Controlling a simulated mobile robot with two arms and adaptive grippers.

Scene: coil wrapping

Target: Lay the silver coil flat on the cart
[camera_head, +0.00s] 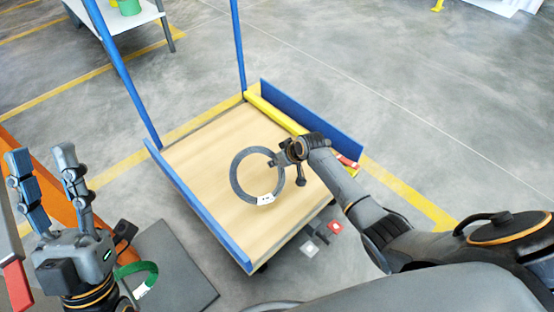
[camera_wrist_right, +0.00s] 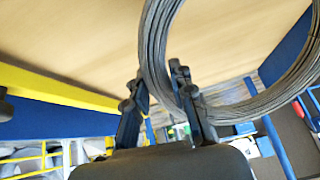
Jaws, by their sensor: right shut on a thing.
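The silver coil (camera_head: 234,180) is a grey wire ring with a white tag, seen over the wooden deck of the cart (camera_head: 200,158). My right gripper (camera_head: 283,160) is shut on the coil's right side. In the right wrist view the coil (camera_wrist_right: 153,50) passes between the two fingers of the right gripper (camera_wrist_right: 158,90), with the deck behind it. I cannot tell whether its far side touches the deck. My left gripper (camera_head: 42,160) is open and empty at the left, away from the cart, fingers pointing up.
The cart has low blue side walls (camera_head: 310,115), tall blue posts (camera_head: 120,75) and a yellow bar (camera_head: 275,112) along one side. A green coil (camera_head: 148,268) shows beside my left wrist. A white table (camera_head: 128,18) stands at the back left. Most of the deck is bare.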

